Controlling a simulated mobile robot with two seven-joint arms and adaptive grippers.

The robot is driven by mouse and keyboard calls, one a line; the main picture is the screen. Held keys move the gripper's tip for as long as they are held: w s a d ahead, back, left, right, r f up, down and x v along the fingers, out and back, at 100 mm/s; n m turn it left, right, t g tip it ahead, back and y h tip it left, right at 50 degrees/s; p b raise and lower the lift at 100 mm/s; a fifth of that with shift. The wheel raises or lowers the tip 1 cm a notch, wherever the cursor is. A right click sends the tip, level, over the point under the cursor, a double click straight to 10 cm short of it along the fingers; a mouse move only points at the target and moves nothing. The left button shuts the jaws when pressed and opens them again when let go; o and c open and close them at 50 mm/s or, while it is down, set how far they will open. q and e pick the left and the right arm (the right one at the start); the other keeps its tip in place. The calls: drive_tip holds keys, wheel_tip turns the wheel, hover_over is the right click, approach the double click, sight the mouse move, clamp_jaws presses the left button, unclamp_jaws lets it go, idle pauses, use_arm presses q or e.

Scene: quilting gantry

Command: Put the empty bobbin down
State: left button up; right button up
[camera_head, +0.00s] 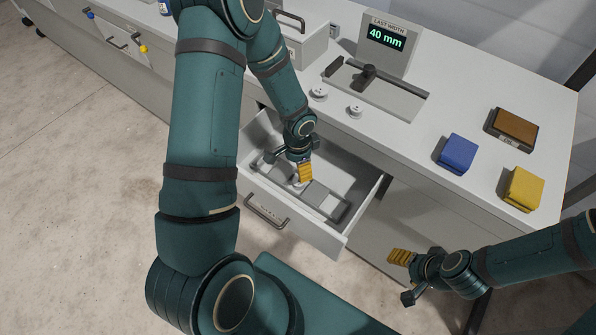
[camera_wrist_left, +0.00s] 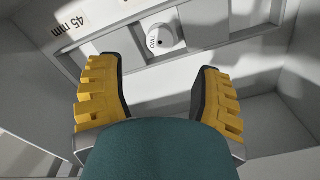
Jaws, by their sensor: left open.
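My left gripper (camera_head: 305,172) is inside the open drawer (camera_head: 345,241). In the left wrist view its yellow-and-black fingers (camera_wrist_left: 160,95) are spread apart with nothing between them. A small white bobbin (camera_wrist_left: 162,39) with dark lettering lies in the drawer just beyond the fingertips, apart from both. In the head view the gripper mostly hides that bobbin. Two more small white bobbins stand on the worktop, one on the left (camera_head: 318,94) and one on the right (camera_head: 355,111). My right gripper (camera_head: 402,257) hangs in front of the bench, away from the drawer; its finger opening is unclear.
A display reading 40 mm (camera_head: 387,38) stands behind a grey slotted plate (camera_head: 405,100) with a dark knob. Blue (camera_head: 457,153), yellow (camera_head: 523,188) and brown (camera_head: 513,128) blocks lie at the right. Drawer walls surround the left gripper closely. A 45 mm label (camera_wrist_left: 75,27) shows there.

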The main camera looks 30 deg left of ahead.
use_arm(q)
wheel_tip(320, 180, up, 5)
drive_tip(key=shift+r+p, duration=0.1)
drive_tip(key=shift+p, duration=0.4)
